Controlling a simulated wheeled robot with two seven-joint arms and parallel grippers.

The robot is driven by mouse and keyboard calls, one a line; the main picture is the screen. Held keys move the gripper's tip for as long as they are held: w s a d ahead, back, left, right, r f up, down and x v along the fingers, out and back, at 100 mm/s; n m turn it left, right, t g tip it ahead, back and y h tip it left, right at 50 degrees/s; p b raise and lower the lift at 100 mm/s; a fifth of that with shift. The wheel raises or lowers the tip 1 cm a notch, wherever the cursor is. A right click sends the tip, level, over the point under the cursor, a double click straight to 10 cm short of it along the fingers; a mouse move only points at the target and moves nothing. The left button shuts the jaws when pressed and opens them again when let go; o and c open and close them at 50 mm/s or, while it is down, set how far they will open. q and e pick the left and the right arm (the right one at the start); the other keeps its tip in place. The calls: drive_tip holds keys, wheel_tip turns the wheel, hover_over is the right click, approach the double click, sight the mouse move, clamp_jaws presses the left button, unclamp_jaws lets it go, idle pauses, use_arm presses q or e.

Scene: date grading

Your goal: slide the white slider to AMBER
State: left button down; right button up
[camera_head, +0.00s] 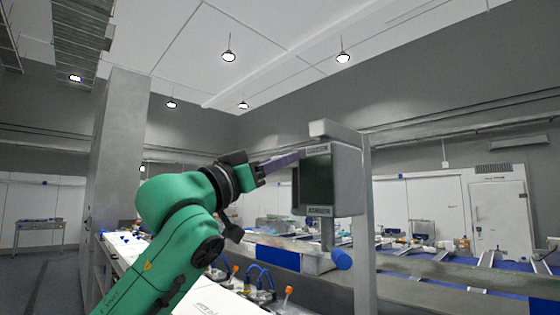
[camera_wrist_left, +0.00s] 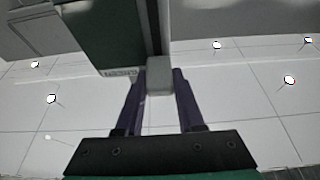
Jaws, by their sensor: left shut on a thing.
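A grey box (camera_head: 347,180) on a post has a dark green front panel (camera_head: 316,180). It bears a small label at its top and another at its bottom, which appears to read AMBER (camera_head: 319,211). My left gripper (camera_head: 296,156) reaches in from the left to the upper part of the panel. In the left wrist view, the white slider (camera_wrist_left: 160,76) is a pale block between the two purple fingers of my left gripper (camera_wrist_left: 160,84), which is shut on it. The slider is hidden in the head view. My right gripper is out of view.
A light bench (camera_head: 225,300) with small bottles and blue tubing lies below my left arm. A grey pillar (camera_head: 119,150) stands at the left. The space in front of the panel looks clear.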

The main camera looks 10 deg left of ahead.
sight(295, 193)
use_arm(q)
drive_tip(key=shift+f, duration=0.1)
wheel_tip(295, 193, down, 8)
drive_tip(key=b, duration=0.6)
drive_tip(key=shift+w+r, duration=0.1)
drive_tip(key=shift+r, duration=0.1)
drive_tip(key=shift+d, duration=0.1)
drive_tip(key=c, duration=0.5)
unclamp_jaws()
drive_tip(key=shift+r, duration=0.1)
drive_tip(key=b+v, duration=0.7)
drive_tip(key=v, duration=0.7)
drive_tip(key=shift+s+b, duration=0.25)
drive_tip(key=shift+b, duration=0.15)
